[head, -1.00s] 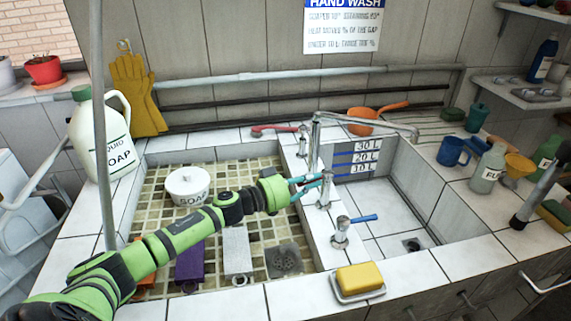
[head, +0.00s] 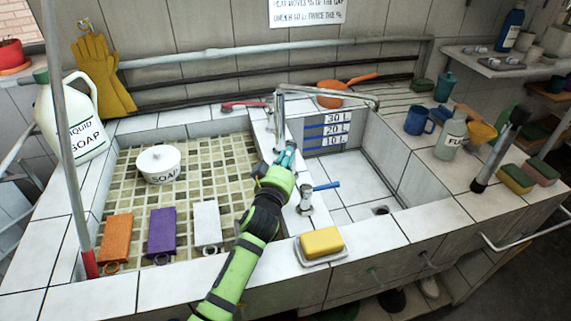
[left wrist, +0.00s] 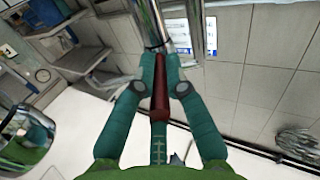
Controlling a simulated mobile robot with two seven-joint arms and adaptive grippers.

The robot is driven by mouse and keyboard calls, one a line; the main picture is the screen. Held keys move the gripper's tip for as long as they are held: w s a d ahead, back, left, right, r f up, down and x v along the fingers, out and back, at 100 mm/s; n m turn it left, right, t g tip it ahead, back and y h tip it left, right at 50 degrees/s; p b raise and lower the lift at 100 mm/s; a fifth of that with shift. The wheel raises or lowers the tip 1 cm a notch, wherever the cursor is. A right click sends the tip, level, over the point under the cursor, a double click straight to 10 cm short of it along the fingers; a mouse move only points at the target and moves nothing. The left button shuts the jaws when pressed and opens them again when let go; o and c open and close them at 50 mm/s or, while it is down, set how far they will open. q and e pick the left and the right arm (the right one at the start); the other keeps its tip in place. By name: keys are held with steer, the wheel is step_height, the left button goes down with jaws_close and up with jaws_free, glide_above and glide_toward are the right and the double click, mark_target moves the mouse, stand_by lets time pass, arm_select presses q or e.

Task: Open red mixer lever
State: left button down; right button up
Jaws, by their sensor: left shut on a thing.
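My left gripper (head: 288,155) is at the middle mixer, on the divider between the two basins. In the left wrist view its teal fingers (left wrist: 160,72) are closed on the dark red mixer lever (left wrist: 160,97), which lies between them and points back toward the palm. A chrome mixer body (left wrist: 151,22) stands just beyond the fingertips. In the head view the gripper hides this lever. My right gripper is not in view.
A long chrome spout (head: 330,93) reaches over the right basin. The yellow soap (head: 322,242) sits in a dish near the front edge. The left basin holds a white soap pot (head: 159,164) and orange, purple and white blocks. The white basin (head: 352,190) is mostly clear.

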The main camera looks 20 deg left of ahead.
arm_select(q)
steer(key=shift+d+n+y, duration=0.15)
steer(key=shift+n+y, duration=0.15)
steer(key=shift+y, duration=0.3)
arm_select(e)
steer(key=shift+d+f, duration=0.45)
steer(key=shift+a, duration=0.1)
arm_select(q)
steer(key=c, duration=1.3)
jaws_free()
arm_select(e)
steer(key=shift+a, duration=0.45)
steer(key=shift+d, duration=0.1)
arm_select(q)
steer(key=s, duration=1.2)
steer(key=shift+d, duration=0.4)
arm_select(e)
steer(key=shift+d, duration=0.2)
